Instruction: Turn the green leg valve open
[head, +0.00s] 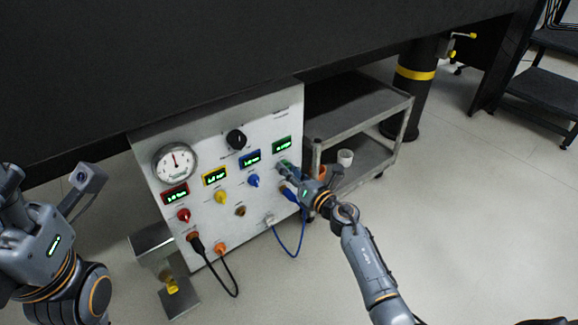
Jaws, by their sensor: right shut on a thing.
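The white valve panel (218,132) stands below the black bench edge. A green-lit display (282,146) is at its upper right. My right gripper (285,169) is at the panel just under that display, shut on the green leg valve there. Its fingers hide most of the valve, so I cannot tell how far it is turned. My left gripper (88,182) is at the far left, in front of and apart from the panel. I cannot tell whether its fingers are open.
A blue knob (253,181), a yellow knob (221,197) and a red knob (184,215) sit left of the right gripper. A round gauge (175,161) is at upper left. A blue cable (303,238) and a black cable (236,285) hang below. A grey cart (352,133) stands right.

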